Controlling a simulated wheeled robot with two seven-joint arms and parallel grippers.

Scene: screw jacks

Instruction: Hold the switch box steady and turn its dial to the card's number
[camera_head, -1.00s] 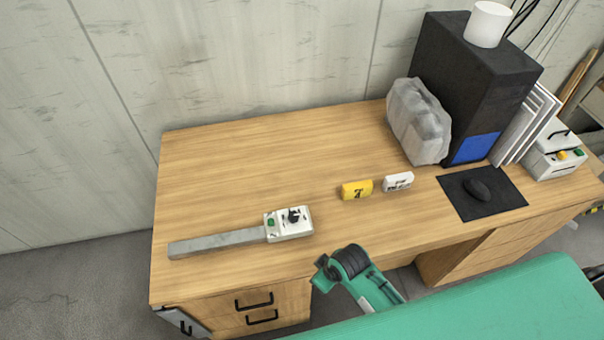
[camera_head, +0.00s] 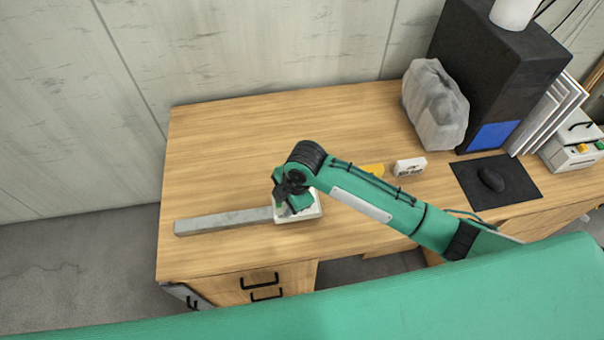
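The white switch box (camera_head: 309,212) sits on the desk at the end of a grey bar (camera_head: 222,221). My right arm reaches over the desk from the right, and my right gripper (camera_head: 287,202) is at the box, over its top. The gripper and wrist hide the dial and most of the box's top face. I cannot tell whether the fingers are open or shut, or whether they touch the dial. The yellow card (camera_head: 373,170) is mostly hidden behind my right arm, so its number does not show now. My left gripper is out of view.
A white block (camera_head: 410,167) with dark marks lies right of the card. A grey wrapped lump (camera_head: 436,106), a black computer case (camera_head: 492,70) and a black mouse pad (camera_head: 470,190) with a mouse fill the desk's right side. The desk's left and back are clear.

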